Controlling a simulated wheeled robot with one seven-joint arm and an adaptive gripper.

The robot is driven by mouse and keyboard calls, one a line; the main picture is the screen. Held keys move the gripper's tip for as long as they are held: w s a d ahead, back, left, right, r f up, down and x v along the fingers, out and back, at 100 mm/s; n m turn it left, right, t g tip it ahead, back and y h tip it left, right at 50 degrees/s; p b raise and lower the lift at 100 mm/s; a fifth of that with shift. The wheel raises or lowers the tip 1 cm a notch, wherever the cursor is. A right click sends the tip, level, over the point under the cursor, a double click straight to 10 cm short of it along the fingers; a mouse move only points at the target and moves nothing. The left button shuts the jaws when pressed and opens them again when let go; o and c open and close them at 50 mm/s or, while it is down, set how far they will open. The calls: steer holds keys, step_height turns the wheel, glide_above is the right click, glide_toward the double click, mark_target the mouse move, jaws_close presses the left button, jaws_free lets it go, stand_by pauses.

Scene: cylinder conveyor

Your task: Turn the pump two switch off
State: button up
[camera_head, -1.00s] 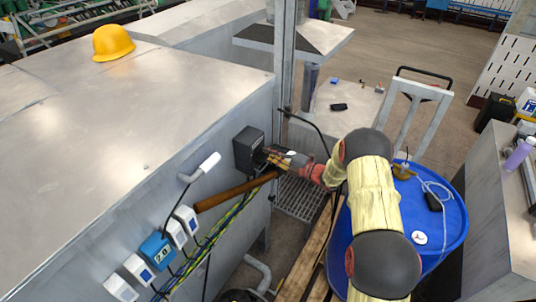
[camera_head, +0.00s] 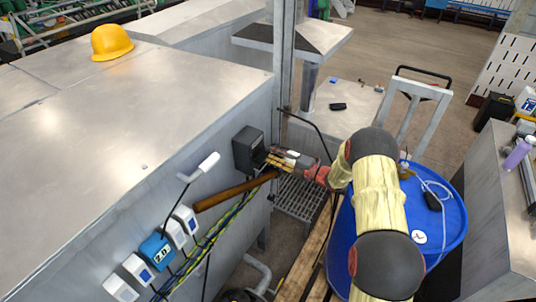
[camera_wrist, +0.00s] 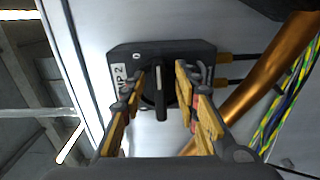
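The pump two switch is a dark box (camera_head: 246,150) on the side wall of the metal cabinet. In the wrist view its plate (camera_wrist: 203,50) carries a white label (camera_wrist: 118,78), partly hidden, reading "MP 2". Its black rotary knob (camera_wrist: 160,92) has a raised bar standing upright in that picture. My gripper (camera_wrist: 160,82) is open, with one yellow-padded finger on each side of the knob and visible gaps to the bar. In the head view my gripper (camera_head: 275,160) is just right of the box, and the knob is hidden there.
A copper pipe (camera_head: 237,191) and yellow-green cables (camera_head: 225,225) run below the switch. A white-ended lever (camera_head: 205,165) and several socket boxes (camera_head: 157,250) are further left. A blue barrel (camera_head: 448,212) stands at right. A yellow helmet (camera_head: 112,42) lies on the cabinet.

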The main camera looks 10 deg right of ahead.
steer(key=v, duration=0.9)
steer(key=shift+s+d, duration=0.25)
